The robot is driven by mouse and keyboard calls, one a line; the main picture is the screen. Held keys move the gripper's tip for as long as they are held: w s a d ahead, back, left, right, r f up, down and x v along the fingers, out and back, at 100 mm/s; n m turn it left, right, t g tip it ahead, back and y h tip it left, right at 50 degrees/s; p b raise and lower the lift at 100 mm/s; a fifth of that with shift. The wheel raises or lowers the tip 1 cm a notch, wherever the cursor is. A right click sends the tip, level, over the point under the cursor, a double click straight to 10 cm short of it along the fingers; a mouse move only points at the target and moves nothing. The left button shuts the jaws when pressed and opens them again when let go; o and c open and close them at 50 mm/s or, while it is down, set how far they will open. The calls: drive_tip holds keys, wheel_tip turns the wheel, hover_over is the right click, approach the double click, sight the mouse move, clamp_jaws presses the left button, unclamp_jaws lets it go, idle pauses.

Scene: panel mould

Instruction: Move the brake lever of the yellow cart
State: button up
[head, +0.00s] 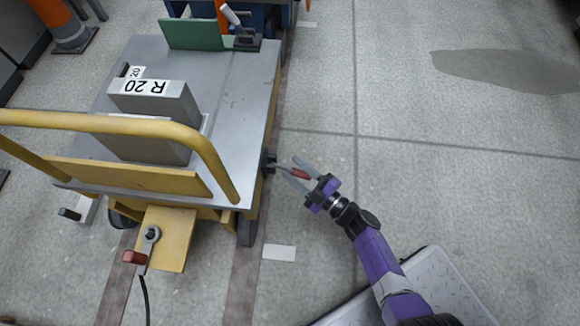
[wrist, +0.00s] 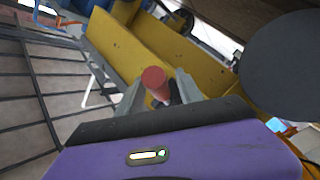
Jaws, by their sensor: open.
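The yellow cart (head: 185,183) has a grey deck, a yellow push rail and a wheel near its right corner. A lever with a red grip (head: 300,174) sticks out from the cart's right side on a dark pivot. My gripper (head: 298,173) is open, with one finger on each side of the red grip. In the wrist view the round red end of the grip (wrist: 153,77) shows between the two fingers (wrist: 157,90). I cannot tell whether the fingers touch it. A second red handle (head: 134,257) sits on the cart's front yellow plate, with a dark cable below.
A grey block (head: 150,105) labelled "R 20" stands on the deck. A green plate (head: 193,34) and a clamp are at the far deck edge. Floor rails (head: 243,285) run under the cart. An orange post (head: 62,22) stands at far left.

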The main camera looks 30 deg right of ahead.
drive_tip(key=shift+x, duration=1.15)
clamp_jaws()
drive_tip(key=shift+s, duration=0.1)
idle(0.5)
